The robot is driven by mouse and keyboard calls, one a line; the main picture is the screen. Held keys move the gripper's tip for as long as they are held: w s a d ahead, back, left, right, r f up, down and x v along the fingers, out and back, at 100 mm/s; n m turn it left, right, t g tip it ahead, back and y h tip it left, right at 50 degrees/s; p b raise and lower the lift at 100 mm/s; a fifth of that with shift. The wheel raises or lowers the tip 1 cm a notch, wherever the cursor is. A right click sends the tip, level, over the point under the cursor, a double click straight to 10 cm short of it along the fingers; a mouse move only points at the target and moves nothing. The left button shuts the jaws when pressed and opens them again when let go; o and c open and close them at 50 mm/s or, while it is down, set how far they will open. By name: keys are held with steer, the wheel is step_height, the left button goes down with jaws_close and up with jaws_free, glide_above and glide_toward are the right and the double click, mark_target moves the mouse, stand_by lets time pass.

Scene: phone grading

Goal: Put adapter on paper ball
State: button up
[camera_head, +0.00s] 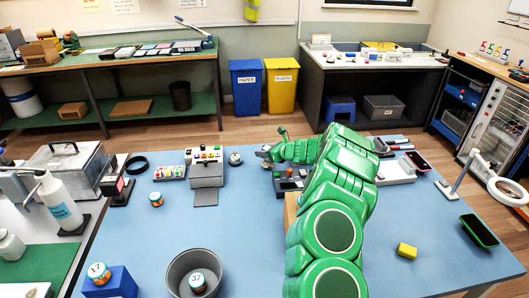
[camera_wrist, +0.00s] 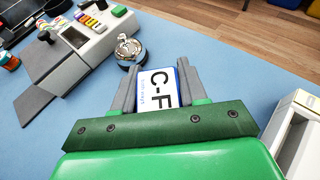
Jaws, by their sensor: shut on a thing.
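My gripper (camera_wrist: 155,88) is shut on a small white block with a blue edge and the black letters "C-F" (camera_wrist: 158,90); it may be the adapter, but I cannot tell for sure.
A grey device with buttons (camera_head: 207,168) stands left of my gripper on the blue table (camera_head: 140,235). A grey round bin (camera_head: 194,272) holding a can numbered 37 is at the front.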

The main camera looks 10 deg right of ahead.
steer(key=shift+f, duration=0.15)
steer(key=o, duration=1)
steer(key=shift+o, duration=0.2)
